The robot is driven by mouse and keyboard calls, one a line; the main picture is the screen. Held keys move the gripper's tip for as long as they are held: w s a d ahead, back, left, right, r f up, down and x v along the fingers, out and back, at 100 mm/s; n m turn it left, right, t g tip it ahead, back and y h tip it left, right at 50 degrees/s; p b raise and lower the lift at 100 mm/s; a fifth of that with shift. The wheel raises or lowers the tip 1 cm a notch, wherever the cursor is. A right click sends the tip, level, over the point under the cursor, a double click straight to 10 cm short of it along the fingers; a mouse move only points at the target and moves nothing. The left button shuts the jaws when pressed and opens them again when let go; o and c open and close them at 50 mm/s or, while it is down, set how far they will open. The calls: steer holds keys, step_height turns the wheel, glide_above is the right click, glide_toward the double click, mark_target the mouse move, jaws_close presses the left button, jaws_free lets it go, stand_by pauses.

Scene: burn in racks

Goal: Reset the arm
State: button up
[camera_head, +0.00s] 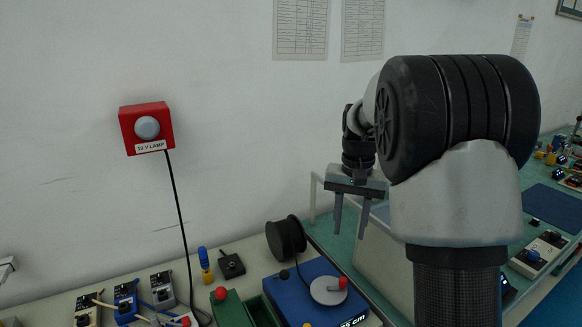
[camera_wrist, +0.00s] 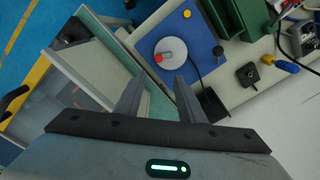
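My gripper (camera_head: 350,215) hangs at the end of my arm, pointing down, right of centre in the head view. Its two fingers are apart with nothing between them. In the wrist view my gripper (camera_wrist: 158,98) also shows open and empty, above the bench edge. My large arm joint and link fill the right of the head view and hide part of the bench behind.
A blue box (camera_head: 290,290) with a round dial and red knob stands below my gripper, beside a black spool (camera_head: 286,238). A red lamp box (camera_head: 146,128) is on the wall. Several small devices line the bench at left. A green-topped bench (camera_head: 335,240) extends right.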

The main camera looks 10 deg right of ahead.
steer(key=s+a+r+n+t+p, duration=0.2)
steer(key=s+a+r+p, duration=0.1)
steer(key=s+r, duration=0.55)
steer(key=s+a+r+n+t+p, duration=0.1)
steer(key=s+a+r+t+p, duration=0.1)
steer(key=s+r, duration=0.65)
steer(key=s+a+f+n+t+p, duration=0.1)
steer(key=s+p, duration=0.1)
steer(key=s, duration=0.7)
steer(key=shift+s+a+f+n, duration=0.15)
steer(key=shift+s+f+n, duration=0.05)
steer(key=shift+f+n, duration=0.2)
steer(key=shift+s, duration=0.1)
